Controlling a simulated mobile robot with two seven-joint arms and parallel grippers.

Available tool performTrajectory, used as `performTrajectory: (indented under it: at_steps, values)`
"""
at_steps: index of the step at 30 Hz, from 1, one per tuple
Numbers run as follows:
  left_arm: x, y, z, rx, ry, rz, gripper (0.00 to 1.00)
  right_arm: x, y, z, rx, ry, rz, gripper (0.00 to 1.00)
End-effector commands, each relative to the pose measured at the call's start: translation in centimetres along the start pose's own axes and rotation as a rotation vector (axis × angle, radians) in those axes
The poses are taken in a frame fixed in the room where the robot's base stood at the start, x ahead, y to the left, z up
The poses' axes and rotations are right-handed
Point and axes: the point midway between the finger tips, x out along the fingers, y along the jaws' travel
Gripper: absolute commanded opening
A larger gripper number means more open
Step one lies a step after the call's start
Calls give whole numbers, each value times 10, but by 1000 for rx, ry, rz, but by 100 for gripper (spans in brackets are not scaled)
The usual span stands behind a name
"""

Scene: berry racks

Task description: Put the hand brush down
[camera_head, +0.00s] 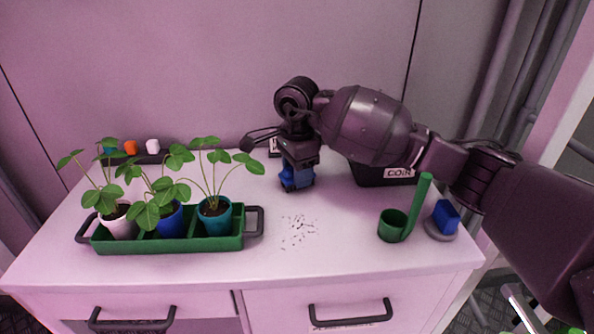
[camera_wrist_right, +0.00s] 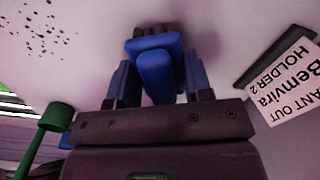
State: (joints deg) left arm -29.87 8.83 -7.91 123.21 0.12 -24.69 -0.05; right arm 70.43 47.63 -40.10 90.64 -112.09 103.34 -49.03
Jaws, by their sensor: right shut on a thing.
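My right gripper (camera_head: 297,171) points down over the middle of the white worktop and is shut on the blue hand brush (camera_head: 295,182). In the right wrist view the brush (camera_wrist_right: 158,72) sits between the two blue fingers of the gripper (camera_wrist_right: 160,84), with dark bristles at its far end. The brush is at or just above the worktop; I cannot tell whether it touches. Dark specks (camera_head: 298,230) lie scattered on the worktop in front of it. My left gripper is not in view.
A green tray (camera_head: 170,245) with three potted plants stands at the left. A green long-handled cup (camera_head: 392,226) and a blue block on a grey disc (camera_head: 442,234) stand front right. A dark bin (camera_head: 372,178) is behind my arm. A label (camera_wrist_right: 288,85) lies right in the wrist view.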

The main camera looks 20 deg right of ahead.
Motion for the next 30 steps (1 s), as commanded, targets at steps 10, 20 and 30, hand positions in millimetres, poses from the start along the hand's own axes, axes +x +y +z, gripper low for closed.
performTrajectory:
  at_steps: [10, 20, 30]
  values:
    - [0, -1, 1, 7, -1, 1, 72, 3, 0, 0, 0, 0, 1, 72]
    - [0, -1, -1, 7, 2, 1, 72, -3, 0, 0, 1, 0, -1, 72]
    - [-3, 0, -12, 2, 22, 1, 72, -63, 0, 0, 2, 2, -7, 72]
